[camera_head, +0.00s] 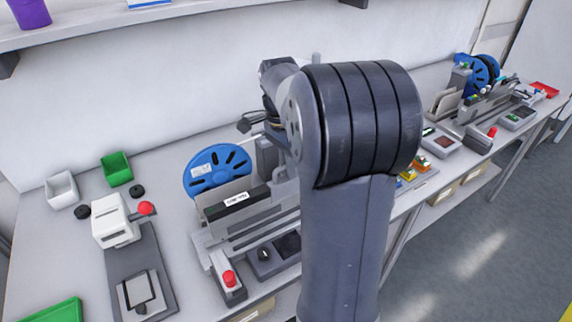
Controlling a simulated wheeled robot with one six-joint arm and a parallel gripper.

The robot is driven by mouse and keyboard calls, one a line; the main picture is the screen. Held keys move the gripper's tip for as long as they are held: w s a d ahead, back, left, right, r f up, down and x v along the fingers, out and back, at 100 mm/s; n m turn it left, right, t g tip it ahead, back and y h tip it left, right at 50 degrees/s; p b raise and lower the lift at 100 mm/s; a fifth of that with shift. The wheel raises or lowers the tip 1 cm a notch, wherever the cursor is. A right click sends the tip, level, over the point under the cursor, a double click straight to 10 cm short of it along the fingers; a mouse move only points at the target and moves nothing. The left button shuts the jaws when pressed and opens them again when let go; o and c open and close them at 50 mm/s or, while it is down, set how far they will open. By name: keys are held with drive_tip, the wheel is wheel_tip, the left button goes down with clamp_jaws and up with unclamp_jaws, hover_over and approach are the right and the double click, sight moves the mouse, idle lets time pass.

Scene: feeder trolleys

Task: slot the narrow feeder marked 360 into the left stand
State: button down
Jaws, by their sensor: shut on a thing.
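The left stand (213,243) is a grey rail fixture on the bench, left of my arm. A blue reel (217,170) stands behind it, and a dark block with a white label (236,199) sits along it. I cannot read the label. My gripper (256,123) shows partly beside my large arm link, above the right part of this stand. It is shut on a narrow grey feeder (266,157), mostly hidden by my arm. I cannot see a 360 mark, nor whether the feeder is seated in the stand or above it.
A second stand (488,103) with blue reels is at the far right. A red-button box (229,280) stands before the left stand. A white device (116,226), green bin (116,169) and white bin (61,190) are at left. A shelf (95,24) hangs above.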

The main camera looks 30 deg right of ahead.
drive_tip(key=shift+d+r, duration=0.1)
drive_tip(key=shift+d, duration=0.5)
drive_tip(key=c, duration=1.4)
unclamp_jaws()
drive_tip(key=r, duration=0.3)
drive_tip(key=w+r+p, duration=0.1)
drive_tip(key=r, duration=0.3)
drive_tip(key=w+r, duration=0.1)
drive_tip(key=r, duration=0.2)
drive_tip(key=shift+a+r, duration=0.1)
drive_tip(key=shift+r, duration=0.2)
drive_tip(key=shift+f, duration=0.1)
drive_tip(key=f, duration=0.3)
drive_tip(key=s+f, duration=0.1)
drive_tip(key=f, duration=0.3)
drive_tip(key=s+f, duration=0.1)
drive_tip(key=f, duration=0.2)
drive_tip(key=shift+f+b, duration=0.25)
drive_tip(key=shift+b, duration=0.1)
drive_tip(key=shift+a+f, duration=0.1)
drive_tip(key=shift+a, duration=0.2)
